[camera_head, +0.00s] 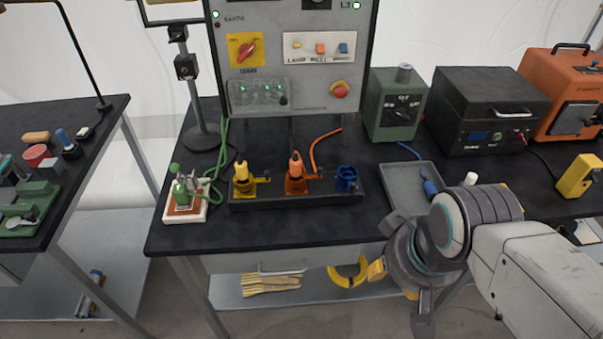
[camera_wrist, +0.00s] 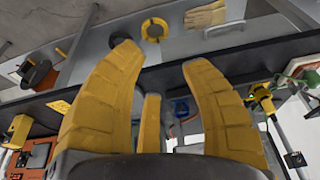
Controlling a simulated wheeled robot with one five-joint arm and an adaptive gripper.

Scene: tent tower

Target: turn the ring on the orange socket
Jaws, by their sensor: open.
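The orange socket (camera_head: 296,186) stands in the middle of a dark holder on the bench, with an orange plug (camera_head: 296,163) upright in it and an orange cable beside it. A yellow socket (camera_head: 242,188) with a yellow plug is on its left. An empty-looking blue socket (camera_head: 347,178) is on its right; it also shows in the wrist view (camera_wrist: 181,108). My gripper (camera_head: 392,280) is at the bench's front edge, right of and well apart from the orange socket. In the wrist view its yellow fingers (camera_wrist: 160,58) are spread and empty; the orange socket is not clearly visible there.
A grey control panel (camera_head: 300,70) rises behind the sockets. A small green-topped device (camera_head: 185,195) stands left of the holder, a grey tray (camera_head: 405,180) right of it. A green box (camera_head: 395,105) and black box (camera_head: 485,105) stand behind. The bench front before the sockets is clear.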

